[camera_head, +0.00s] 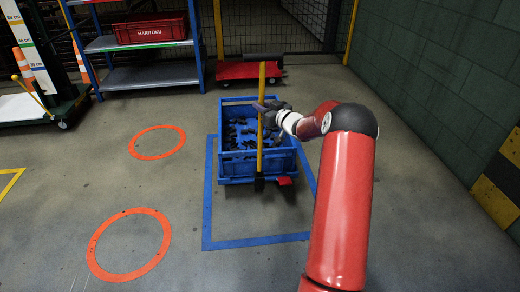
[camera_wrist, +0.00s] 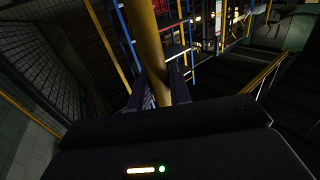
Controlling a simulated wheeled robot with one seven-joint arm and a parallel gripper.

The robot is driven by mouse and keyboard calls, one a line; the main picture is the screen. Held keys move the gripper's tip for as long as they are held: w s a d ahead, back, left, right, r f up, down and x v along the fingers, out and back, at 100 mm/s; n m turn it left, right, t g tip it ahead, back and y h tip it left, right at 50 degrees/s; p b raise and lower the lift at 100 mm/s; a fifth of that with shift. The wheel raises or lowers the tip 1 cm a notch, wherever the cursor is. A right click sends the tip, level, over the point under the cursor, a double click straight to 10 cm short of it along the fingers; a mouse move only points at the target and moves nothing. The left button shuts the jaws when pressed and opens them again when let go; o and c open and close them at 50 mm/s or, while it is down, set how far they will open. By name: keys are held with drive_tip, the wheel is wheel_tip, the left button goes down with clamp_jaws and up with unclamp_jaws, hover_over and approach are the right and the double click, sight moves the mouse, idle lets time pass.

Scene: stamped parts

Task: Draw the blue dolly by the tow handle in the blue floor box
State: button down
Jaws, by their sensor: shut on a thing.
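The blue dolly (camera_head: 238,180) carries a blue crate (camera_head: 239,168) with several dark stamped parts inside. It stands within the blue floor box (camera_head: 208,205), toward its upper part. The yellow tow handle (camera_head: 261,135) rises upright at the dolly's near side, with a dark crossbar on top. My gripper (camera_head: 263,108) is shut on the yellow handle post about midway up, above the crate. In the wrist view the yellow post (camera_wrist: 147,45) passes between the two fingers (camera_wrist: 158,92). My forearm covers part of the floor to the right.
Two orange floor rings (camera_head: 130,244) lie to the left on clear floor. A red dolly (camera_head: 248,71) stands behind. A blue-framed shelf (camera_head: 150,75) with a red crate (camera_head: 150,29) is at back left. A green block wall (camera_head: 440,90) bounds the right.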

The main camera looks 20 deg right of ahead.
drive_tip(key=shift+f, duration=0.2)
drive_tip(key=c, duration=1.2)
unclamp_jaws()
drive_tip(key=shift+r, duration=0.1)
drive_tip(key=v, duration=0.8)
